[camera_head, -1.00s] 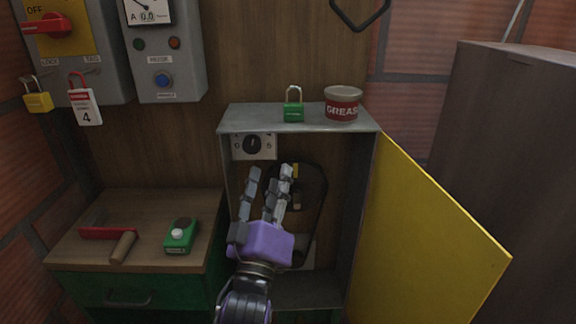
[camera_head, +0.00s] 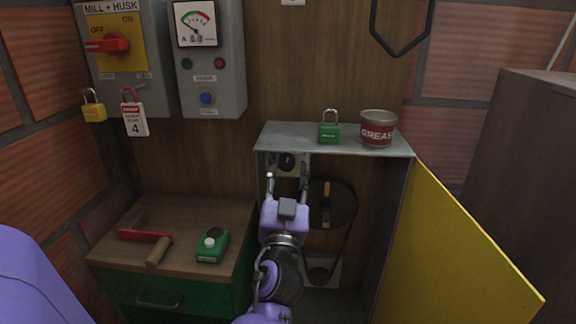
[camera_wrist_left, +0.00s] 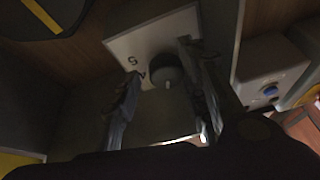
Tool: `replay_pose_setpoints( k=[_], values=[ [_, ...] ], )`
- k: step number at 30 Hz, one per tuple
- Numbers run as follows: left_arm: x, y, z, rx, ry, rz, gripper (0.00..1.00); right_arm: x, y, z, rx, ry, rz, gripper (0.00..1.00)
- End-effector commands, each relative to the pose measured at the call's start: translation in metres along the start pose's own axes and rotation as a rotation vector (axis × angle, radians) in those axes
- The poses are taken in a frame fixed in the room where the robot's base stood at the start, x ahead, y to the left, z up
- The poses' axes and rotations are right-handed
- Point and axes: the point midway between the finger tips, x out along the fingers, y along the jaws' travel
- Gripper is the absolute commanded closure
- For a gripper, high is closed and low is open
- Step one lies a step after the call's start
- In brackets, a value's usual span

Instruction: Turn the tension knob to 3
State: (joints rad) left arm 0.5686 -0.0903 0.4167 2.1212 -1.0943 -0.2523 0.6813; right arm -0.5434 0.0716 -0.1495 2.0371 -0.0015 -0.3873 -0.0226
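The tension knob (camera_head: 287,161) is a dark round knob on a pale numbered plate (camera_head: 301,172), inside the open grey cabinet at its upper left. In the left wrist view the knob (camera_wrist_left: 165,70) has a light pointer mark, and the digits 4 and 5 show on the plate (camera_wrist_left: 120,45). The setting cannot be read for sure. My left gripper (camera_head: 287,178) is open just below the knob in the head view. In the left wrist view its two fingers (camera_wrist_left: 163,95) stand apart to either side of the knob, with no clear contact. My right gripper is not in view.
The cabinet's yellow door (camera_head: 450,250) stands open at the right. A belt and pulley (camera_head: 345,205) are right of my gripper. A green padlock (camera_head: 329,133) and grease tin (camera_head: 378,129) sit on top. A workbench (camera_head: 190,215) with tools is left.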

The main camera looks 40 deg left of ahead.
Motion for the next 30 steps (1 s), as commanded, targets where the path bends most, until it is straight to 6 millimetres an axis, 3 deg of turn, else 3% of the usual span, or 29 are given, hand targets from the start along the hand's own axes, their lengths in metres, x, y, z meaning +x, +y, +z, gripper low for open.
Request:
replay_pose_setpoints(
  k=[11, 20, 30],
  values=[
    [0.008, 0.000, 0.001, -0.001, -0.001, 0.000, 0.60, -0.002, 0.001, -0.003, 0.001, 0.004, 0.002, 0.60],
    [0.007, 0.001, 0.001, -0.002, -0.001, 0.002, 0.99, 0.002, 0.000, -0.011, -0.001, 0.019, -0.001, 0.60],
    [0.007, 0.002, 0.001, 0.088, 0.006, 0.043, 0.99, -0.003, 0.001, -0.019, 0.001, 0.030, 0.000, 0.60]
  ],
)
